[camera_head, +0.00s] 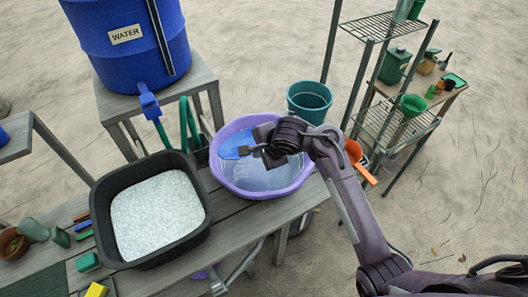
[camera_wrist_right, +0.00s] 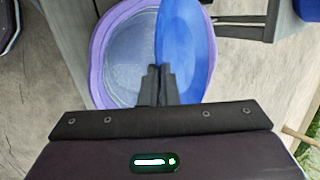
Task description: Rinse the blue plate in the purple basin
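The purple basin (camera_head: 266,190) stands on the bench with clear water in it, and it also shows in the right wrist view (camera_wrist_right: 97,60). My right gripper (camera_wrist_right: 158,72) is over the basin, shut on the edge of the blue plate (camera_wrist_right: 190,45). In the head view the right gripper (camera_head: 258,150) covers part of the plate (camera_head: 234,146), which lies within the basin's outline at its back left. I cannot tell whether the plate touches the water. My left gripper is in neither view.
A black tub (camera_head: 197,222) of pale granules stands left of the basin. A blue water barrel (camera_head: 125,50) with a tap is behind. A teal bucket (camera_head: 309,98) and a wire shelf (camera_head: 385,122) stand beyond the bench. Small coloured items lie at the bench's left.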

